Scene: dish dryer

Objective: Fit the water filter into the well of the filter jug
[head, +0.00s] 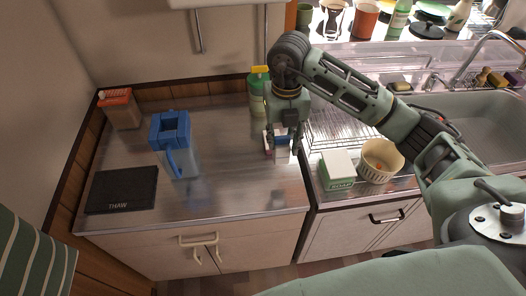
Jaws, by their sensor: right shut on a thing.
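The filter jug (181,160) stands upright on the steel counter at the left, with a blue rim and handle and a clear body. The inside of its well is too small to make out. My right gripper (284,152) points down over the counter, right of the jug and apart from it. It is shut on a small white and blue thing, which looks like the water filter (281,154). The fingers partly hide it, and I cannot tell whether it touches the counter. My left gripper is not in view.
A black THAW board (122,190) lies left of the jug, and a red-lidded container (120,109) stands behind. A yellow-green bottle (257,93) stands behind my right gripper. A soap box (337,169) and a ribbed bowl (380,160) stand right. Counter between jug and gripper is clear.

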